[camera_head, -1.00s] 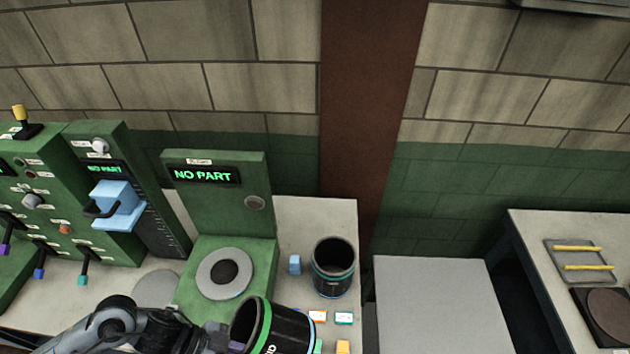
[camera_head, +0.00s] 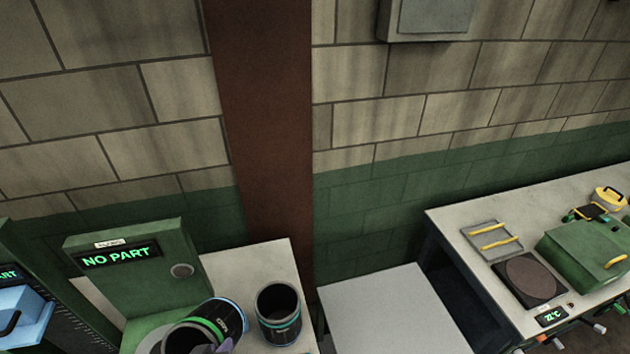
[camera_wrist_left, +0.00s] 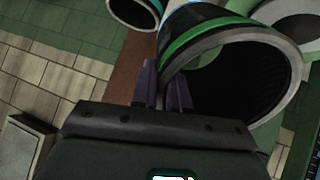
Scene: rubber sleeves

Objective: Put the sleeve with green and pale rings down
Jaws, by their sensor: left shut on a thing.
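The sleeve with green and pale rings (camera_head: 211,328) is black and lies tilted at the bottom of the head view, its open mouth toward the lower left. My left gripper (camera_head: 224,346) shows only as a bit of purple finger at its near side. In the left wrist view the purple fingers (camera_wrist_left: 164,86) are shut on the wall of this sleeve (camera_wrist_left: 236,42), beside its green ring and open mouth. The sleeve appears raised over the green station, but its underside is hidden. My right gripper is not in view.
Another black sleeve with a teal ring (camera_head: 279,312) stands upright close to the right of the held one. The green station (camera_head: 135,280) reads "NO PART". A bare pale surface (camera_head: 395,315) is at centre right. A bench (camera_head: 455,225) with a green box (camera_head: 590,255) stands farther right.

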